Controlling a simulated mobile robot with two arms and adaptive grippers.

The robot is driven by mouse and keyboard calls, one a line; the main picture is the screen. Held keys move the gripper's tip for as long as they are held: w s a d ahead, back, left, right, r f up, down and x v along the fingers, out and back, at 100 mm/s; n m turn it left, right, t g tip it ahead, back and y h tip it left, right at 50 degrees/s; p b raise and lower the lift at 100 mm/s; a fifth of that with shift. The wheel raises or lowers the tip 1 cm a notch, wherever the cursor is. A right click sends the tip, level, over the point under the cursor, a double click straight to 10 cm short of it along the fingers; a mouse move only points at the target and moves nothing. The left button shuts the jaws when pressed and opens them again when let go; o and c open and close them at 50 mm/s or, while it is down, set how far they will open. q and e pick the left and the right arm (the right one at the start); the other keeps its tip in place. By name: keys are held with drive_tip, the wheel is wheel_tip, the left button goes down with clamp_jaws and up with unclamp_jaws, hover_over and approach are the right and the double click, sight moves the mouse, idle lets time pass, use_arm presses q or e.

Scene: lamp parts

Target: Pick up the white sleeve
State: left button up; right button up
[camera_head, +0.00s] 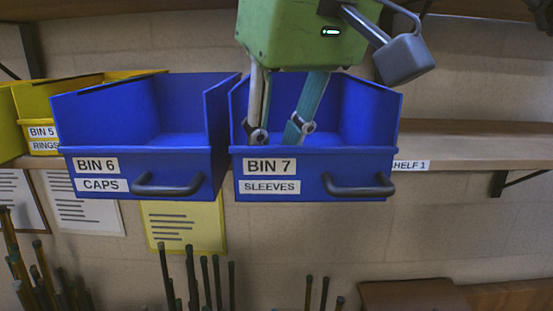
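The blue bin (310,163) labelled BIN 7 SLEEVES sits at the centre of the head view. A green gripper (281,136), which I take to be my right one, reaches down into it from the top. Its two fingers stand apart, and their lower ends go out of sight behind the bin's front wall. Whether they hold anything cannot be seen. My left gripper is not in view.
A second blue bin (140,160), labelled BIN 6 CAPS, stands close on the left. A yellow bin (80,95) marked BIN 5 RINGS is further left. The wooden shelf (470,145) is bare on the right. Several upright rods (190,280) stand below.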

drive_tip(key=shift+w+f, duration=0.15)
drive_tip(key=c, duration=0.5)
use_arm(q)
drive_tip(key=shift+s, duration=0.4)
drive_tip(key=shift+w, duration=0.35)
